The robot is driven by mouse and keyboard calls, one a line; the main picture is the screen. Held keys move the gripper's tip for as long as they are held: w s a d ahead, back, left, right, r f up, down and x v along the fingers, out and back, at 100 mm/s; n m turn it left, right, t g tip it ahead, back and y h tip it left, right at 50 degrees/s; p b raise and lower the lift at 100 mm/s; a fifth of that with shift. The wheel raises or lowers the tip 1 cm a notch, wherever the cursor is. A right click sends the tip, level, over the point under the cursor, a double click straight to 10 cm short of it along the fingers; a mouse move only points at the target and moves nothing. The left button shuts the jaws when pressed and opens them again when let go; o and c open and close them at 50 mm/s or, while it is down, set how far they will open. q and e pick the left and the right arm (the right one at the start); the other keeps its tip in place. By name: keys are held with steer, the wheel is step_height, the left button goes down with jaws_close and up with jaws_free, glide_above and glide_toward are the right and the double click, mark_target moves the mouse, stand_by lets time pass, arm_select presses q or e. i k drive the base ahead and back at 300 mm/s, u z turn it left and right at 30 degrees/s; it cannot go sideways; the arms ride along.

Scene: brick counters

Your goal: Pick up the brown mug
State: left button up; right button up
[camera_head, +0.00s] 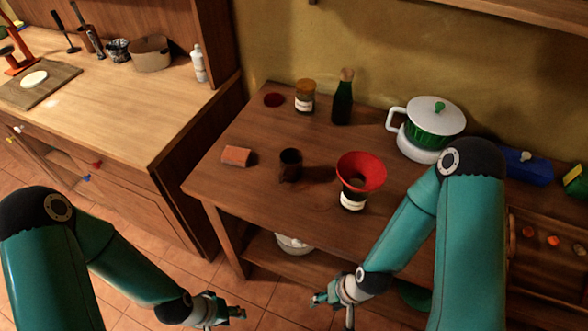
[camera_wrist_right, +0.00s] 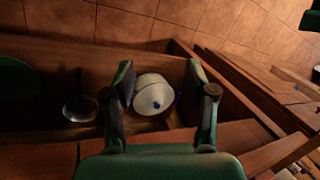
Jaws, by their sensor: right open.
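The brown mug (camera_head: 291,164) is a small dark cup standing upright on the wooden counter (camera_head: 240,190), left of a red funnel-topped jar. My right gripper (camera_head: 330,300) is in front of and below the counter's front edge, apart from the mug. In the right wrist view my right gripper (camera_wrist_right: 160,95) is open, with its two fingers spread and nothing between them. The mug does not show in that view. My left gripper (camera_head: 238,312) is low over the tiled floor, away from the counter; its fingers are too small to judge.
A red funnel (camera_head: 361,170) on a jar stands close right of the mug, and an orange block (camera_head: 237,156) lies to its left. Behind are a lidded jar (camera_head: 305,96), a dark bottle (camera_head: 343,100) and a green pot (camera_head: 434,128). A white pot (camera_wrist_right: 153,94) sits on the lower shelf.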

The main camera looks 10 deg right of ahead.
mark_target(289, 174)
steer(key=u, duration=0.95)
steer(key=k, duration=0.35)
steer(key=z, duration=0.35)
